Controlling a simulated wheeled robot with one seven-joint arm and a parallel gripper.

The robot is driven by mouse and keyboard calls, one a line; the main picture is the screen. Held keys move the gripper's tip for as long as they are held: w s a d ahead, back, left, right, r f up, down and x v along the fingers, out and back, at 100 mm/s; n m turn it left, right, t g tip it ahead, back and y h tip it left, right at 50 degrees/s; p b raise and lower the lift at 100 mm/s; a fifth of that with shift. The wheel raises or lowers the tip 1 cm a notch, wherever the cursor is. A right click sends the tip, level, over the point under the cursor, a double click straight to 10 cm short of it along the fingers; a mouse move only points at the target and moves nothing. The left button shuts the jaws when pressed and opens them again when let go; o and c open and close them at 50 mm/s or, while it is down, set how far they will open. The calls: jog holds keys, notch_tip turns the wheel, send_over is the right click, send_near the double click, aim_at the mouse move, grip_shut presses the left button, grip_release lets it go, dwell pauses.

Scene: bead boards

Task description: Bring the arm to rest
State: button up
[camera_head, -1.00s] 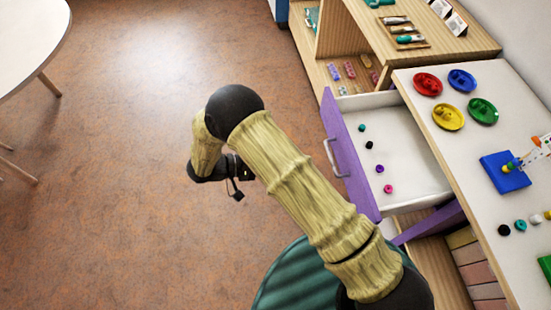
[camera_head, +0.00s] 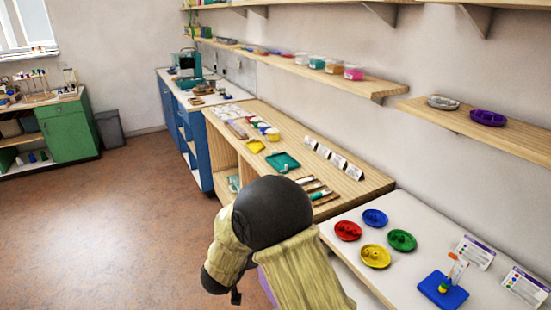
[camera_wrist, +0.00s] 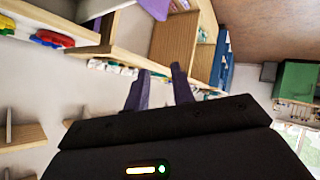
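My arm (camera_head: 295,265) is bent in the lower middle of the head view, in a pale ribbed cover with a dark rounded joint. My gripper (camera_wrist: 158,82) shows in the wrist view with its two dark fingers apart and nothing between them. The gripper's fingers cannot be made out in the head view. In the wrist view the fingers point toward the wooden shelf unit, which looks some way off, and touch nothing that I can see.
The white counter (camera_head: 345,210) at right bears red (camera_head: 347,231), yellow (camera_head: 375,256), blue (camera_head: 375,218) and green (camera_head: 402,240) dishes and a blue bead board (camera_head: 443,290). A wooden shelf unit (camera_head: 350,185) stands beyond. Wall shelves (camera_head: 480,128) hang above. Floor at left (camera_head: 110,220) is clear.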

jog(key=s+d+r+g+y+p, duration=0.2)
jog(key=s+d+r+y, duration=0.2)
jog(key=d+r, duration=0.45)
jog(key=s+d+r+m+g+p, duration=0.1)
jog(key=s+d+g, duration=0.2)
jog(key=s+d, duration=0.4)
jog(key=s+d+r+m+g+h+p, duration=0.1)
jog(key=s+d+r+g, duration=0.1)
jog(key=s+d, duration=0.6)
jog(key=s+g, duration=0.1)
jog(key=s, duration=0.1)
jog(key=shift+s+m+p, duration=0.3)
jog(key=shift+s+p, duration=0.05)
jog(key=shift+p, duration=0.05)
jog(key=shift+r, duration=0.1)
dwell(0.5)
